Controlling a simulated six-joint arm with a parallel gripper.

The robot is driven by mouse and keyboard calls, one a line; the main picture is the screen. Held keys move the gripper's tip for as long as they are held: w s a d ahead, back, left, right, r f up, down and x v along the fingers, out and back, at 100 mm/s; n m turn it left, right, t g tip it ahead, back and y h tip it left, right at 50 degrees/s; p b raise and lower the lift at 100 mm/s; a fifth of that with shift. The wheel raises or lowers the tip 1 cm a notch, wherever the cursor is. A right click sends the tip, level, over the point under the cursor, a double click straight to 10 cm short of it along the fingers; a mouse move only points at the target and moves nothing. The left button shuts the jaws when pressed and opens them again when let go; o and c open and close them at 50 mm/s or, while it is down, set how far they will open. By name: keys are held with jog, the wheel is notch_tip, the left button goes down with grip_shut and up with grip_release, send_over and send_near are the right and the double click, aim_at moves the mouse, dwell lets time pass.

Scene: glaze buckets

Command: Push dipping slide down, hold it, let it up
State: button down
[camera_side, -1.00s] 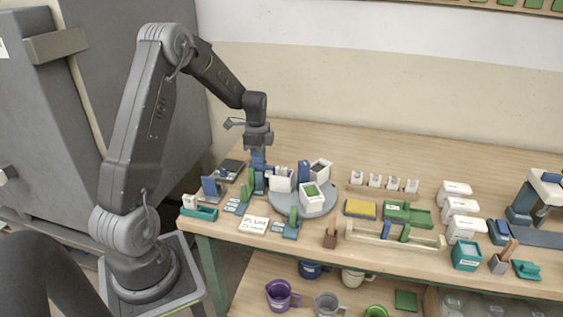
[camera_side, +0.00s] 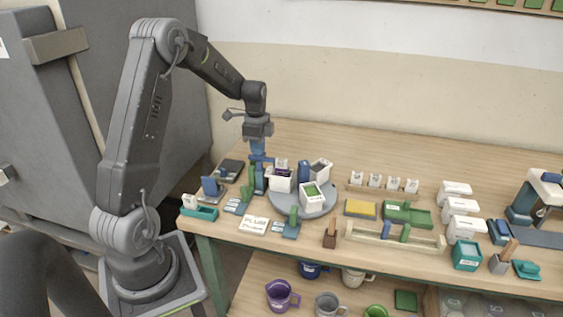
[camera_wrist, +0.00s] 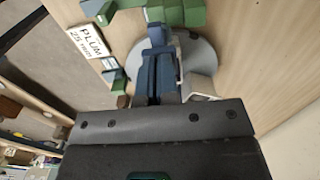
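My gripper (camera_side: 258,151) has blue fingers pointing down at the back left of the table, above the grey turntable (camera_side: 323,212). In the wrist view, the blue fingers (camera_wrist: 155,75) look closed together, with nothing visible between them. Just below the fingertips, in the side view, is a blue crosspiece (camera_side: 263,159) that appears to be part of the dipping slide. A small white piece (camera_side: 281,163) shows above the white bucket (camera_side: 282,183) beside it. The slide's lower part is hidden by the buckets and stands. Whether the fingertips touch the crosspiece is not clear.
White buckets, one with green glaze (camera_side: 312,192), and a blue post (camera_side: 304,171) crowd the turntable. Green and blue stands (camera_side: 291,225) and a PLUM card (camera_side: 254,225) lie in front. Bare table (camera_side: 330,143) lies behind.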

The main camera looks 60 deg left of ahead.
jog(key=shift+r, duration=3.85)
jog(key=s+d+r+n+t, duration=0.1)
jog(key=d+r, duration=0.2)
jog(key=d, duration=0.2)
jog(key=d+r+n, duration=0.1)
jog(key=d+r, duration=0.2)
jog(key=d, duration=0.2)
jog(key=s+d+r+n+t, duration=0.2)
jog(key=s+d+n+t, duration=0.2)
jog(key=s+d, duration=1.2)
jog(key=d+n, duration=0.3)
jog(key=shift+d+t, duration=0.3)
jog(key=shift+d, duration=0.1)
